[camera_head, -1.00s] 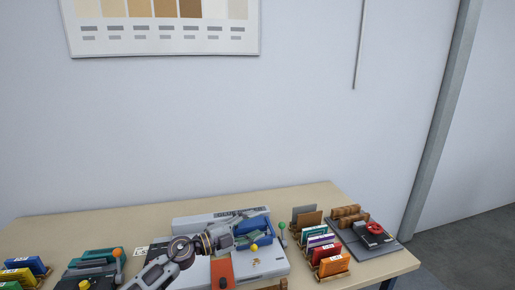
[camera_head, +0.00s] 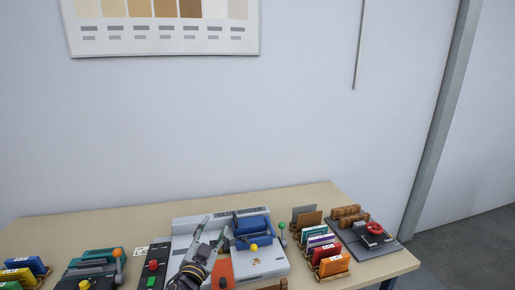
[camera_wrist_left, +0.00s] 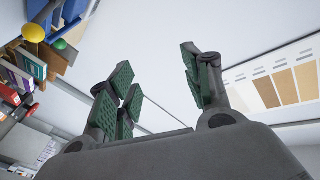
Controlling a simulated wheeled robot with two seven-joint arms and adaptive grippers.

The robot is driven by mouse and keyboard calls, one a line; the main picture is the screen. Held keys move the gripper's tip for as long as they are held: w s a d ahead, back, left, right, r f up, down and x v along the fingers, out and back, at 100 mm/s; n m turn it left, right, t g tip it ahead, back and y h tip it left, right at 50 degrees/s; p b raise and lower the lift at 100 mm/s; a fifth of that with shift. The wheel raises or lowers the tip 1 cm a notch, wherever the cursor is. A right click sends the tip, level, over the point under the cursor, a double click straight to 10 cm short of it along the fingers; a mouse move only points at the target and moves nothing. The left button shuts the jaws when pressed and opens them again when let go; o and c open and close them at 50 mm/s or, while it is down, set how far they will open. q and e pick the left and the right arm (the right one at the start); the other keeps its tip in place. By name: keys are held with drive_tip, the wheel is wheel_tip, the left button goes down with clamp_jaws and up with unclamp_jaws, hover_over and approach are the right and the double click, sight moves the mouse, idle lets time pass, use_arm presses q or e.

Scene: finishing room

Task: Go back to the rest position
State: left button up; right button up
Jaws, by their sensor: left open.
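My left gripper (camera_head: 213,230) is open and empty in the head view, over the left part of the grey machine (camera_head: 184,222) on the table, its fingers pointing up. In the left wrist view the gripper's green-padded fingers (camera_wrist_left: 160,90) stand wide apart with nothing between them. The machine has a blue part (camera_head: 253,226), a yellow knob (camera_head: 254,247) and a green-tipped lever (camera_head: 282,225). My right gripper is in neither view.
The wooden table (camera_head: 100,223) holds a red-and-green button box (camera_head: 152,266), a teal device (camera_head: 92,262), a rack of coloured packs (camera_head: 322,248) and a dark board with a red wheel (camera_head: 374,228). The wall behind is clear below a sample chart (camera_head: 165,45).

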use_arm(q)
drive_tip(key=s+a+f+n+g+y, duration=0.2)
drive_tip(key=s+a+f+n+g, duration=0.15)
drive_tip(key=s+f, duration=0.3)
drive_tip(key=s+a+f+n+g+y, duration=0.2)
drive_tip(key=s+a+f+g, duration=0.2)
drive_tip(key=s+f, duration=0.25)
drive_tip(key=s+f+g+h, duration=0.1)
drive_tip(key=s+f+g, duration=0.3)
drive_tip(key=s, duration=0.4)
drive_tip(key=s+f+g, duration=0.3)
drive_tip(key=s, duration=0.5)
drive_tip(key=s+f+g, duration=0.2)
drive_tip(key=s+f, duration=0.1)
drive_tip(key=f, duration=3.1)
drive_tip(key=s+a+f, duration=0.2)
drive_tip(key=s+f, duration=0.7)
drive_tip(key=s, duration=0.2)
drive_tip(key=s+a+f, duration=0.2)
drive_tip(key=s+f, duration=0.8)
drive_tip(key=s, duration=0.1)
drive_tip(key=shift+s+a+m+g, duration=0.15)
drive_tip(key=shift+a+m+g, duration=0.1)
drive_tip(key=shift+m+g, duration=0.15)
